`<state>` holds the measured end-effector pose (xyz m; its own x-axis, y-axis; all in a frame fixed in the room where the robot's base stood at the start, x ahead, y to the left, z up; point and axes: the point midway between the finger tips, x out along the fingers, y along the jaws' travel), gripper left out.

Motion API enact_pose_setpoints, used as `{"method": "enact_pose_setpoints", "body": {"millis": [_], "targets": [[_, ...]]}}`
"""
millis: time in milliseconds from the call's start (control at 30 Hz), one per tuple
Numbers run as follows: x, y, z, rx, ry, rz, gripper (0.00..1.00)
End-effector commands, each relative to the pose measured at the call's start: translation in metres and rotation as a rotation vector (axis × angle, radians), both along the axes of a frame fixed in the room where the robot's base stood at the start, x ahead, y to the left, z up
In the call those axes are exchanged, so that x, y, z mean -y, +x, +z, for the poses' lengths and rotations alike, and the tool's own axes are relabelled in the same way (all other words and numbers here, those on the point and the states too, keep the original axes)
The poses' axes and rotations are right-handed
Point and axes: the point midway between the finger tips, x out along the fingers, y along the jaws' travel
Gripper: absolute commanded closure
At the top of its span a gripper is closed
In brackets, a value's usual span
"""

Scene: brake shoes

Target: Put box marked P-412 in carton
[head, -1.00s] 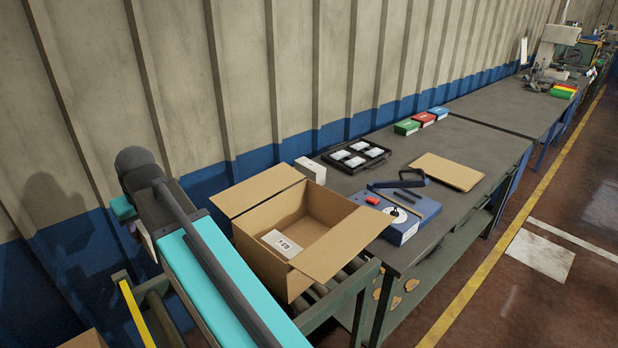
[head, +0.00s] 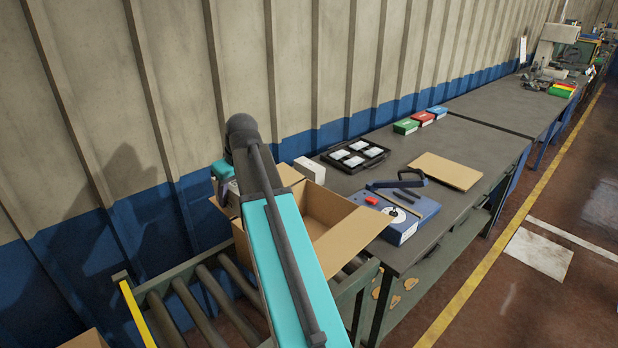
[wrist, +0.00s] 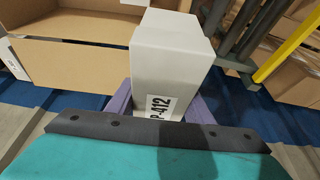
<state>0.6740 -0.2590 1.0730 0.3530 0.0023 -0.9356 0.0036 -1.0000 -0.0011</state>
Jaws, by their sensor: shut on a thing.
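The white box marked P-412 (wrist: 172,60) is between the purple fingers of my gripper (wrist: 160,108) in the wrist view, its label facing the camera. The gripper is shut on it. The open cardboard carton (head: 345,236) stands on the roller conveyor in the head view, flaps spread. My arm crosses in front of it and hides its left part and much of its inside. My gripper is at the carton's far left side, mostly hidden behind my arm. In the wrist view the carton (wrist: 70,65) is left of the held box, which does not appear to be inside it.
A white box (head: 310,169) stands on the bench just behind the carton. A black tray (head: 355,155) with pale parts and a blue fixture (head: 405,220) are to the right. The conveyor rollers (head: 205,300) on the left are bare. The corrugated wall runs close behind.

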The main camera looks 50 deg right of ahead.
Motion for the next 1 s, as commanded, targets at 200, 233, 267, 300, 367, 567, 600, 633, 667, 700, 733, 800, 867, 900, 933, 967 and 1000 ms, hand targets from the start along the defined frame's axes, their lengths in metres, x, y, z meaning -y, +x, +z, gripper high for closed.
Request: {"method": "enact_pose_setpoints", "body": {"millis": [200, 233, 267, 300, 367, 567, 600, 633, 667, 700, 733, 800, 867, 900, 933, 967, 1000], "targets": [[0.057, -0.021, 0.004, 0.003, 0.002, -0.002, 0.96], [0.064, -0.024, 0.004, 0.004, 0.003, -0.002, 0.96], [0.072, -0.027, 0.005, 0.005, 0.003, -0.001, 0.96], [0.081, -0.031, 0.005, 0.006, 0.004, -0.001, 0.96], [0.096, -0.038, 0.006, 0.008, 0.004, -0.001, 0.96], [0.143, -0.064, 0.008, 0.016, 0.003, 0.002, 0.96], [0.152, -0.070, 0.009, 0.018, 0.003, 0.002, 0.96], [0.159, -0.074, 0.009, 0.019, 0.002, 0.003, 0.96], [0.165, -0.078, 0.010, 0.021, 0.002, 0.004, 0.96], [0.173, -0.083, 0.010, 0.023, 0.003, 0.004, 0.96], [0.178, -0.087, 0.010, 0.025, 0.002, 0.006, 0.96], [0.189, -0.095, 0.011, 0.027, 0.001, 0.007, 0.96], [0.195, -0.100, 0.011, 0.029, 0.000, 0.008, 0.96], [0.199, -0.103, 0.011, 0.030, 0.000, 0.009, 0.96], [0.201, -0.105, 0.012, 0.031, 0.000, 0.009, 0.96], [0.203, -0.106, 0.012, 0.032, -0.001, 0.010, 0.96], [0.205, -0.107, 0.012, 0.032, 0.000, 0.012, 0.96]]}}
